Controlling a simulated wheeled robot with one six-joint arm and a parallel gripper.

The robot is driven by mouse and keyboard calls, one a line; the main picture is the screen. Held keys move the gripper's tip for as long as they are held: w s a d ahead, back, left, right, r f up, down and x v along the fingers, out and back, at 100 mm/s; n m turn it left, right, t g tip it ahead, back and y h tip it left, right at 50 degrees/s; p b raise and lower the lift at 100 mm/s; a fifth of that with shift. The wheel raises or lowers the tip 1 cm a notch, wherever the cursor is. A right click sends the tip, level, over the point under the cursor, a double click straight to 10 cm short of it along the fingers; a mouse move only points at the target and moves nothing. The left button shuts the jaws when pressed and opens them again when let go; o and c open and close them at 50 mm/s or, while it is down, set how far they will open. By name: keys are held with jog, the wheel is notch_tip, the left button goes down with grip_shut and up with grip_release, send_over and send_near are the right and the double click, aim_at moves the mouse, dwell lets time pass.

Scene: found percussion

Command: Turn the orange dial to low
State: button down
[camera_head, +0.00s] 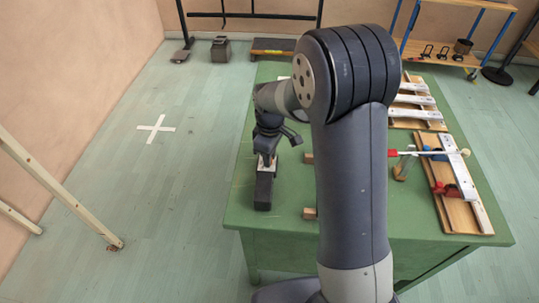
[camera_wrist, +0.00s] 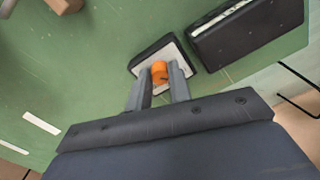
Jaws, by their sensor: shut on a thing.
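The orange dial (camera_wrist: 159,71) stands out from the white face of a small dark box (camera_wrist: 143,59) in the wrist view. My gripper (camera_wrist: 160,74) has a grey finger on each side of the dial and is shut on it. In the head view my gripper (camera_head: 267,158) points down at the left part of the green table (camera_head: 232,214). The dial cannot be made out there. Any marks for low on the white face are too small or covered to read.
A long black box (camera_wrist: 247,32) lies close beside the dial box; it also shows in the head view (camera_head: 263,190). Wooden boards with metal bars (camera_head: 455,190) and a red-ended stick (camera_head: 425,153) are at the right. The floor left of the table has a white cross (camera_head: 156,128).

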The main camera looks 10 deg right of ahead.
dwell(0.4)
jog(key=c, duration=1.3)
grip_release()
notch_tip(320, 180, up, 11)
jog(key=shift+w, duration=0.15)
jog(key=shift+f, duration=0.2)
notch_tip(320, 180, down, 10)
jog(key=shift+f, duration=0.35)
